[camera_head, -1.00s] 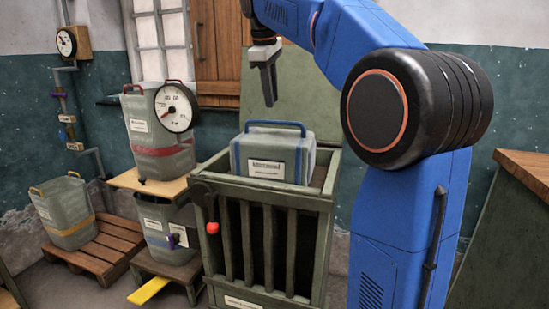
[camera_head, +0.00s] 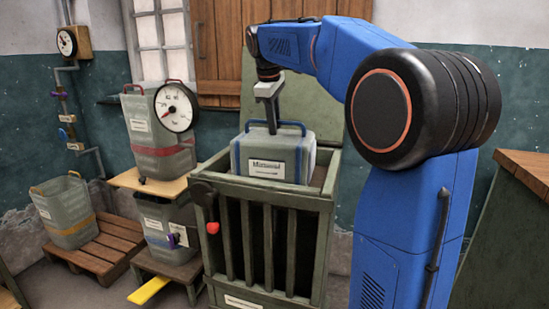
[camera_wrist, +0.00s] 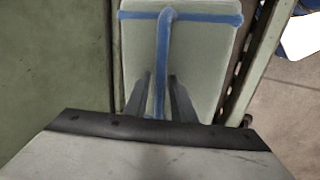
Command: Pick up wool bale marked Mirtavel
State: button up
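The wool bale (camera_head: 300,158) is a grey-green block with blue bands, a blue top handle (camera_head: 292,124) and a white label that seems to read Mirtavel. It sits upright in the top of a green slatted crate (camera_head: 325,203). In the wrist view the bale (camera_wrist: 205,60) lies below, its blue handle running between my fingers. My gripper (camera_head: 272,130) points down at the handle, its tips at about handle height. In the wrist view my gripper (camera_wrist: 160,85) is open, one finger on each side of the handle, with small gaps showing.
The crate's raised green lid (camera_head: 312,100) stands behind the bale. A grey bin with a red band (camera_head: 160,155) and a dial gauge (camera_head: 176,107) stand left. Another bin (camera_head: 66,215) stands on a pallet (camera_head: 112,240). A wooden-topped bench (camera_head: 525,170) is at right.

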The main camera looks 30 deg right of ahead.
jog(key=shift+c, duration=0.2)
grip_shut()
jog(key=shift+r, duration=0.1)
dwell(1.1)
